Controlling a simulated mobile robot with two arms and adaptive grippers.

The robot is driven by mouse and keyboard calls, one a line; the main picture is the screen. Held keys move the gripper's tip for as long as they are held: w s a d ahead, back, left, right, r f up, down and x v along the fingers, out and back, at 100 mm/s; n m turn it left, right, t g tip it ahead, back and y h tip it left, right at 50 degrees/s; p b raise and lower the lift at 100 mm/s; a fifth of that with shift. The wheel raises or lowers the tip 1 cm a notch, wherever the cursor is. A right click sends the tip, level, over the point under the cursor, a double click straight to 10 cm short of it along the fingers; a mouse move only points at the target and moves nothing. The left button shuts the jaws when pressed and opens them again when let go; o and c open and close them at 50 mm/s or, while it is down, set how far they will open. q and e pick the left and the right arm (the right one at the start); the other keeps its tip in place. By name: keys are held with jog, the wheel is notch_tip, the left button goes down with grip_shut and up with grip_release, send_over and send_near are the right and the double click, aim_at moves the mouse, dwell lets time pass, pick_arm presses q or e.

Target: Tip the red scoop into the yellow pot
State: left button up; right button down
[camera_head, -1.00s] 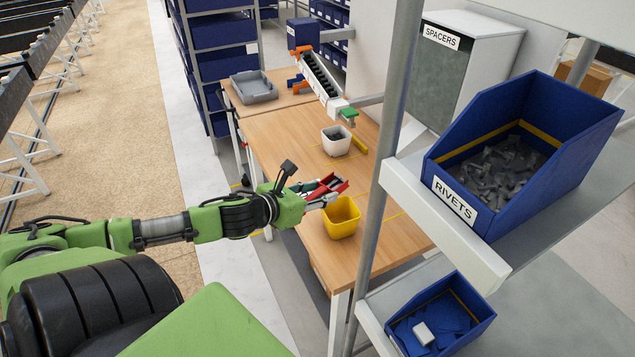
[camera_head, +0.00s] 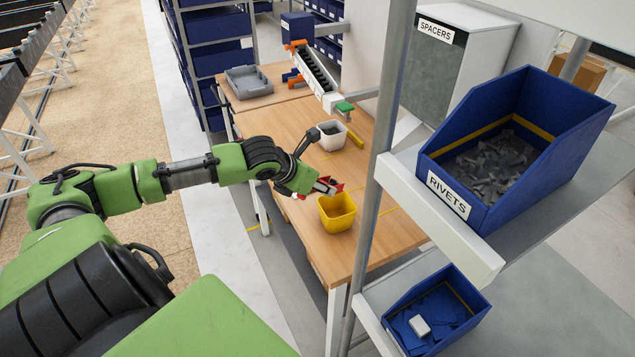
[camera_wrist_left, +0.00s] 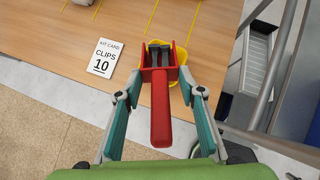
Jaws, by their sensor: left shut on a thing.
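The red scoop (camera_wrist_left: 160,105) points away from my wrist, its handle toward me. Several dark grey pieces (camera_wrist_left: 160,55) lie in its tray. My left gripper (camera_head: 326,186) is shut on the scoop; in the left wrist view its teal fingers close in from both sides. In the head view only a little of the red scoop (camera_head: 338,187) shows past the gripper. The yellow pot (camera_head: 337,214) stands upright on the table just below the scoop. In the wrist view the pot (camera_wrist_left: 180,100) is partly hidden behind the scoop. Its inside looks empty where visible. My right gripper is not in view.
A white pot (camera_head: 333,136) with grey contents stands farther back on the wooden table (camera_head: 385,235). A card reading CLIPS 10 (camera_wrist_left: 105,58) lies left of the scoop. A grey post (camera_head: 372,220) and the shelf with the blue RIVETS bin (camera_head: 500,210) stand to the right.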

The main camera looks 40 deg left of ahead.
pick_arm(q)
jog(key=shift+w+d+r+g+p, duration=0.2)
jog(key=shift+w+g+p, duration=0.4)
jog(key=shift+g+p, duration=0.3)
jog(key=shift+w+f, duration=0.15)
jog(key=shift+w+r+g, duration=0.55)
jog(key=shift+w+g, duration=0.25)
jog(key=shift+g, duration=0.4)
jog(key=shift+w+r+g, duration=0.2)
jog(key=shift+w+g, duration=0.25)
jog(key=shift+g, duration=0.25)
